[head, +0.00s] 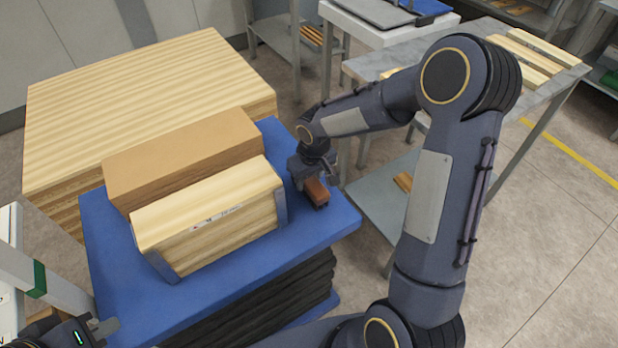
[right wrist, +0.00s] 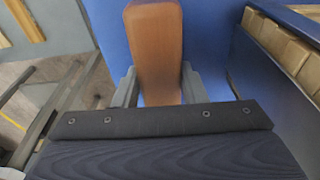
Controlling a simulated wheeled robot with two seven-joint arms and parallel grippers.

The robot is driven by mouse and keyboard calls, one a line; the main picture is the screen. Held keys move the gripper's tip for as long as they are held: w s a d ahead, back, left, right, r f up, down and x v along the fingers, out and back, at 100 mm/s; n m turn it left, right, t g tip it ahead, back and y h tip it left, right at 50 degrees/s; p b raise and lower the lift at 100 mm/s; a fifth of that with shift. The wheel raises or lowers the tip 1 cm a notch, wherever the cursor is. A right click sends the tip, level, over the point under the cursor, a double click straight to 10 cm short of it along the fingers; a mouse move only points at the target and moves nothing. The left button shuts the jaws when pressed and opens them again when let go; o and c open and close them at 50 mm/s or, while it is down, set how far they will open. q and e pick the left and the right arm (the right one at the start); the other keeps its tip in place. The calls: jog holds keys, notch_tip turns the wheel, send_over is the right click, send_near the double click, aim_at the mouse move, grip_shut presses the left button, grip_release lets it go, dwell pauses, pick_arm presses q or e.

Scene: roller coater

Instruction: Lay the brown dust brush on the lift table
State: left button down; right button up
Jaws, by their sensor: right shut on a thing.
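The brown dust brush (head: 316,193) is in my right gripper (head: 313,180), over the right part of the blue lift table (head: 325,222). I cannot tell whether the brush touches the tabletop. In the right wrist view the brush (right wrist: 155,48) sits between the two grey fingers of my right gripper (right wrist: 158,88), with blue surface on both sides of it. My left gripper (head: 100,328) shows only in part at the bottom left corner; its opening is not visible.
A striped wooden block with grey end plates (head: 210,215) and a brown block (head: 180,160) fill the left and middle of the lift table. A large wooden stack (head: 140,95) stands behind it. A grey workbench (head: 480,55) with wooden strips stands at the right.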

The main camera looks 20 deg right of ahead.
aim_at(312, 182)
jog(key=o, duration=0.5)
jog(key=shift+f, duration=0.2)
jog(key=o, duration=0.4)
jog(key=shift+r, duration=0.1)
jog(key=shift+o, duration=0.2)
notch_tip(312, 182, up, 11)
jog(key=s, duration=0.2)
jog(key=s+d+r+m+t+y, duration=0.1)
jog(key=s+r, duration=0.5)
jog(key=s, duration=0.4)
jog(key=s+a+m+t+y, duration=0.2)
jog(key=s+a, duration=0.1)
jog(key=s, duration=0.9)
jog(key=shift+s+a+f+t+y+p, duration=0.15)
jog(key=shift+a+f+t+y+p, duration=0.15)
jog(key=shift+f+t, duration=0.1)
